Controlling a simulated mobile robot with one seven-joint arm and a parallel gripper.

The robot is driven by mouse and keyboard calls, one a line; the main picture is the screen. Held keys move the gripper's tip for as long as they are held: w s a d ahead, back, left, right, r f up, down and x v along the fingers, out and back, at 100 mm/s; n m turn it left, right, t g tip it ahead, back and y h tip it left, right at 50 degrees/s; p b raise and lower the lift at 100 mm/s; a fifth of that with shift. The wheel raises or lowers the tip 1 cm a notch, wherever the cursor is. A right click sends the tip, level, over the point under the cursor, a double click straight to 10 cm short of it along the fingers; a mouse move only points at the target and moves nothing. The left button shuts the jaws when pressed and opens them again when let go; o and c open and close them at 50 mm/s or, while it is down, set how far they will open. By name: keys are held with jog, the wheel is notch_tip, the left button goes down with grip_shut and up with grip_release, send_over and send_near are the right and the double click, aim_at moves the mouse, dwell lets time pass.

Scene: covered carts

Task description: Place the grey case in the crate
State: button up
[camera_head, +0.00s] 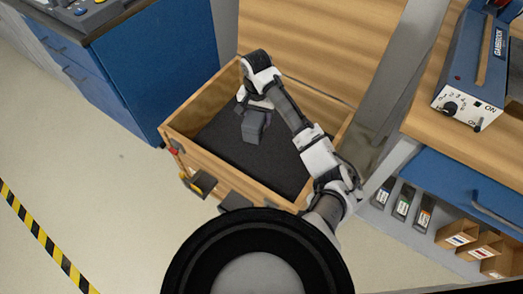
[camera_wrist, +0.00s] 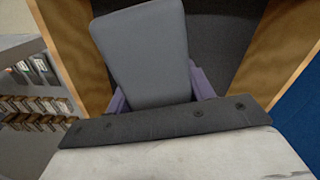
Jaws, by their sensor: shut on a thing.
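The grey case (camera_wrist: 143,55) is a flat, tapered grey block in the wrist view. My gripper (camera_wrist: 160,95) is shut on it, with a purple-grey finger on either side. In the head view the grey case (camera_head: 254,126) hangs below my gripper (camera_head: 259,103), over the inside of the crate. The crate (camera_head: 199,148) is an open wooden box with a dark floor and a raised lid behind it. I cannot tell exactly how high the case is above the crate floor. The crate's wooden wall (camera_wrist: 285,45) also shows in the wrist view.
A blue cabinet (camera_head: 120,70) stands close on the left of the crate. A wooden workbench (camera_head: 470,142) with a blue device (camera_head: 474,65) is on the right, with small bins (camera_head: 470,238) below. Yellow-black tape (camera_head: 40,236) marks the open floor at left.

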jog(key=shift+m, duration=0.6)
jog(key=w+f+b, duration=0.1)
jog(key=f+b, duration=0.1)
jog(key=b, duration=0.2)
jog(key=w+f+b, duration=0.1)
jog(key=f+b, duration=0.1)
jog(key=b, duration=0.3)
jog(key=w+f+b, duration=0.1)
jog(key=f+b, duration=0.1)
jog(key=b, duration=0.2)
jog(key=shift+w+d+b, duration=0.25)
jog(key=shift+w+b, duration=0.05)
jog(key=shift+w, duration=0.1)
jog(key=shift+m, duration=0.9)
jog(key=a+f+b, duration=0.1)
jog(key=f+b, duration=0.6)
jog(key=b, duration=0.1)
jog(key=w+a+f+b, duration=0.1)
jog(key=f+b, duration=0.6)
jog(key=b, duration=0.1)
jog(key=w+a+f+b, duration=0.1)
jog(key=f+b, duration=0.6)
jog(key=b, duration=0.2)
jog(key=shift+f, duration=0.5)
jog(key=shift+f, duration=0.1)
jog(key=o, duration=1.3)
